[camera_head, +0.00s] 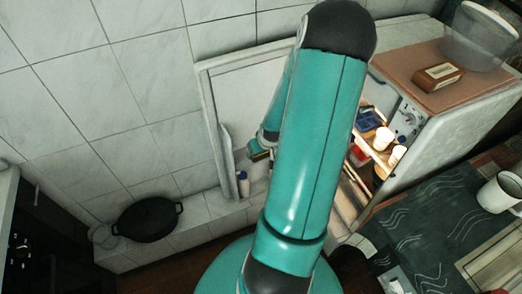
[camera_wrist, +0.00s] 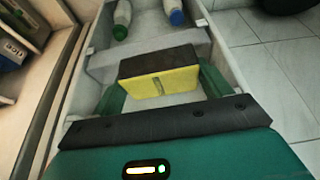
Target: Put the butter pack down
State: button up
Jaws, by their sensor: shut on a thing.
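The butter pack (camera_wrist: 160,84), a block with a yellow face and a dark top, is between the green fingers of my gripper (camera_wrist: 162,92) in the wrist view. The gripper is shut on it. Pale shelving of the open fridge door (camera_wrist: 97,66) lies below and beyond the pack. Whether the pack touches a shelf, I cannot tell. In the head view my arm hides most of the gripper, which shows in part (camera_head: 262,150) beside the open door (camera_head: 222,95).
Two bottles, green-capped (camera_wrist: 121,22) and blue-capped (camera_wrist: 176,12), stand beyond the pack in the door. The lit fridge interior (camera_head: 372,150) holds cups and packages. A brown box (camera_head: 437,77) and clear bowl (camera_head: 480,38) sit on the fridge. A black pot (camera_head: 147,219) stands left.

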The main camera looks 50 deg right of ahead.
jog(key=w+d+f, duration=0.1)
jog(key=f, duration=0.1)
jog(key=w+d+f, duration=0.1)
jog(key=d+f, duration=0.1)
jog(key=w+d+f, duration=0.2)
jog(key=shift+d+f, duration=0.2)
jog(key=shift+w+d+f, duration=0.1)
jog(key=shift+f, duration=0.15)
jog(key=shift+c, duration=0.7)
jog(key=shift+w+d+f, duration=0.15)
jog(key=shift+f, duration=1.5)
jog(key=shift+c, duration=0.5)
jog(key=shift+f, duration=0.1)
jog(key=o, duration=1.4)
jog(key=shift+r, duration=0.35)
jog(key=v, duration=1.1)
jog(key=shift+s+r, duration=0.25)
